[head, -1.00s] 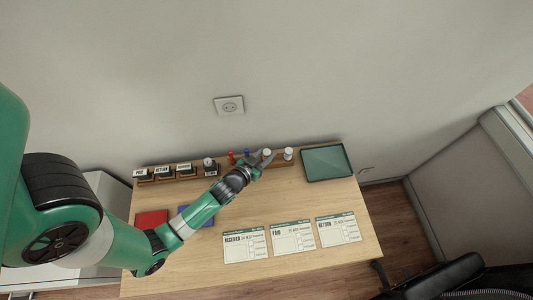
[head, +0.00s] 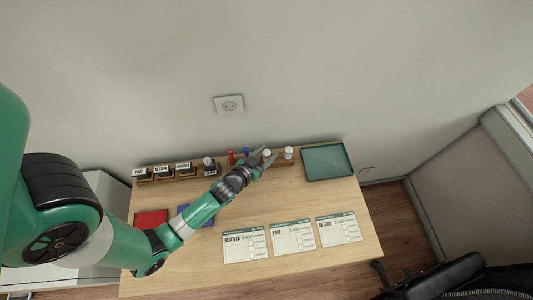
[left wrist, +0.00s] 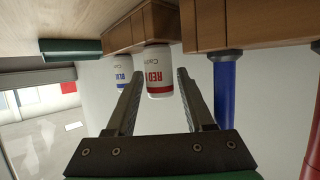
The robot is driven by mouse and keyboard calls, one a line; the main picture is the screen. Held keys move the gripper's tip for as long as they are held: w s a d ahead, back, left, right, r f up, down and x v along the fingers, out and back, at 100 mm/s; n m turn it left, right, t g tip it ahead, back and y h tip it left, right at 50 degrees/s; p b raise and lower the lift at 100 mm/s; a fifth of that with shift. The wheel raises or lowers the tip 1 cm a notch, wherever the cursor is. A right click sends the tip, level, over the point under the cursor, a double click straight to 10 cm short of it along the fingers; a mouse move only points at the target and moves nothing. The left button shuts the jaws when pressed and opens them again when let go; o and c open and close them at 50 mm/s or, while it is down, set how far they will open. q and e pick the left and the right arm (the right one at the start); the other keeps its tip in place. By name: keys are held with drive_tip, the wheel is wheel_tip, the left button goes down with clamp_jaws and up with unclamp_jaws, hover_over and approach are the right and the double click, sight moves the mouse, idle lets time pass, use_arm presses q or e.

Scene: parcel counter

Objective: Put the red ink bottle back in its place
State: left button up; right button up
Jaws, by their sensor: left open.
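The red ink bottle (left wrist: 158,75), white with a red "RED" label, stands in the wooden rack (left wrist: 145,28) in the left wrist view. In the head view it is the left one (head: 267,153) of two white bottles. My left gripper (left wrist: 160,78) is open, with one finger on each side of the red ink bottle. A small gap shows on both sides of it. In the head view my left gripper (head: 269,154) reaches the rack from the front left. My right gripper is not in view.
The blue ink bottle (head: 288,153) stands to the right in the same rack. Red and blue markers (head: 231,156) stand to the left. A green tray (head: 327,162) is at the back right. Forms (head: 292,238) lie at the front, and ink pads (head: 151,219) at the left.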

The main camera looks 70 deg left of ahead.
use_arm(q)
drive_tip(key=shift+p+v, duration=0.3)
drive_tip(key=shift+v, duration=2.3)
drive_tip(key=o, duration=0.6)
drive_tip(key=shift+c, duration=0.2)
drive_tip(key=shift+s+d, duration=0.1)
drive_tip(key=shift+s, duration=0.05)
drive_tip(key=b+v, duration=0.3)
drive_tip(key=v, duration=0.8)
drive_tip(key=shift+s+r, duration=0.1)
